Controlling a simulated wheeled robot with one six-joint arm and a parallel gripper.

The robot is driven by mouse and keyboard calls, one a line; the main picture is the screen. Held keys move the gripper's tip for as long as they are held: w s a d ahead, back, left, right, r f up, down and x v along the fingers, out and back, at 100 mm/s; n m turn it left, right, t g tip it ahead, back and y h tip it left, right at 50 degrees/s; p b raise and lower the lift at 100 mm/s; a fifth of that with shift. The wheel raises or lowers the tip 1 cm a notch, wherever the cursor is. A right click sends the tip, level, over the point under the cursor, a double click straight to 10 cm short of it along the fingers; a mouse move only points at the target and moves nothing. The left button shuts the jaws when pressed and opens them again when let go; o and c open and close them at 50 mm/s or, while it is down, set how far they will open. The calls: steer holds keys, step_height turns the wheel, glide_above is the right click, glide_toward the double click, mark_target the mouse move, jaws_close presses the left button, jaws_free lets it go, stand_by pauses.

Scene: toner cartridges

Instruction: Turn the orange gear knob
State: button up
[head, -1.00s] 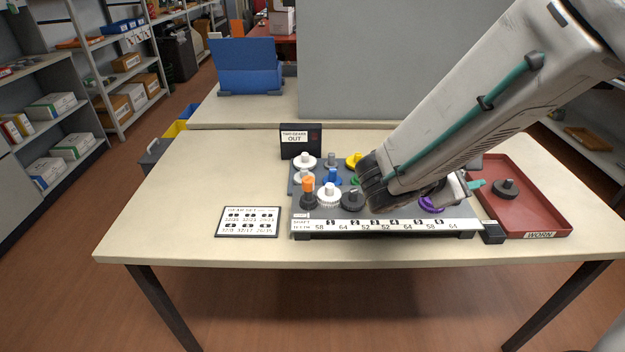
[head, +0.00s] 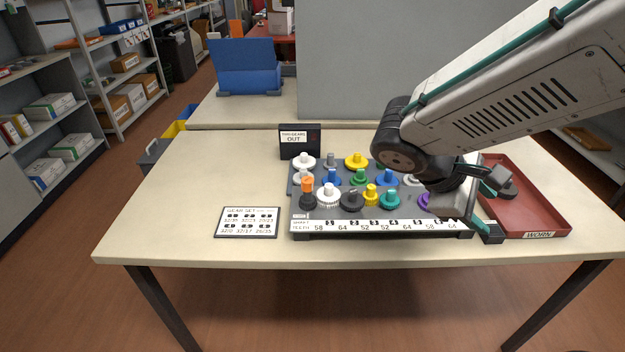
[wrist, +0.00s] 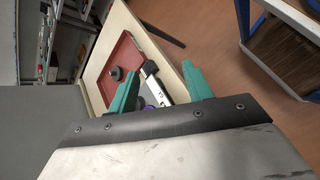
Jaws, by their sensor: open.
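The orange knob (head: 307,184) stands upright on a black base at the front left of the grey gear board (head: 300,235). It does not show in the wrist view. My gripper (head: 486,206) is at the board's right end, far to the right of the orange knob. Its two teal fingers are apart with nothing held; they also show in the wrist view (wrist: 160,82). In the head view one fingertip is close to a small black block (head: 491,232) at the board's right corner; I cannot tell if they touch.
Several coloured gears, such as a yellow one (head: 356,160) and a white one (head: 328,195), crowd the board. A red tray marked WORN (head: 545,215) lies right, holding a dark gear (wrist: 117,73). A black sign (head: 300,142) stands behind. A card (head: 247,222) lies left.

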steer(key=w+a+f+n+t+h, duration=0.1)
steer(key=w+a+f+n+t, duration=0.1)
steer(key=w+a+n, duration=0.3)
steer(key=n+t, duration=1)
steer(key=n, duration=0.2)
glide_toward(312, 179)
steer(key=d+f, duration=0.4)
steer(key=d, duration=0.1)
steer(key=shift+d+f, duration=0.25)
steer(key=shift+d, duration=0.05)
steer(key=a+t, duration=0.1)
steer(key=w+a+r+n+t, duration=0.1)
steer(key=w+a+n, duration=0.1)
steer(key=shift+w+r+t+y, duration=0.2)
steer(key=shift+r+t+y, duration=0.1)
steer(key=shift+t, duration=0.1)
steer(key=shift+w, duration=0.3)
steer(key=x, duration=0.7)
steer(key=shift+c, duration=0.2)
steer(key=c, duration=0.9)
